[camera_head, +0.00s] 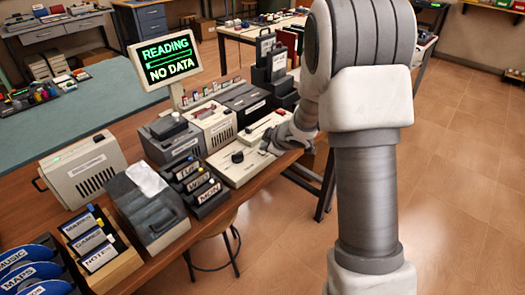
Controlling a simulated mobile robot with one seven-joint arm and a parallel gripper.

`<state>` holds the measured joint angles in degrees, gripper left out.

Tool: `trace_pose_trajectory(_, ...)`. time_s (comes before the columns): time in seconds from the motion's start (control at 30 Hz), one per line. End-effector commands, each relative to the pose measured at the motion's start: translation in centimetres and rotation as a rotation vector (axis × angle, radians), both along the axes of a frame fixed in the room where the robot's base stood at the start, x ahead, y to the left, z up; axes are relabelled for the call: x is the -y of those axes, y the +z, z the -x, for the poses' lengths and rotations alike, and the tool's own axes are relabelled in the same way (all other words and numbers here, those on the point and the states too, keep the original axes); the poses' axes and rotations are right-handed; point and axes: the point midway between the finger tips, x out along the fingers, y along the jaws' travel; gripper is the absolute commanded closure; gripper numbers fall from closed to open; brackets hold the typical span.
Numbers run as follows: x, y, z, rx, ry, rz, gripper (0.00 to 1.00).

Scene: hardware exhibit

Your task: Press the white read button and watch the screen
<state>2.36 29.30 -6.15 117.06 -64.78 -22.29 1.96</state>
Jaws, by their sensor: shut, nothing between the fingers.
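A pale flat device (232,172) with dark knobs lies at the table's right edge. My gripper (268,143) is shut and empty, low at the right side of this pale device. I cannot tell whether its fingertips touch the device. The white read button cannot be made out; my gripper may cover it.
Beige boxes (84,172), a grey tissue-like box (146,209) and labelled trays (202,190) crowd the wooden table. Blue disc holders (30,272) stand front left. A stool (215,245) is under the table edge. Open floor (460,190) lies to the right.

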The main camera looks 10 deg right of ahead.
Motion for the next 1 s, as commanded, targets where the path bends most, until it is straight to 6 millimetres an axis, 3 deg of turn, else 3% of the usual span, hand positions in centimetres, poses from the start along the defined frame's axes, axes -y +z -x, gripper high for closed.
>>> trace_pose_trajectory(1.0,0.0,1.7,0.0,-0.001,-0.001,0.001,1.0)
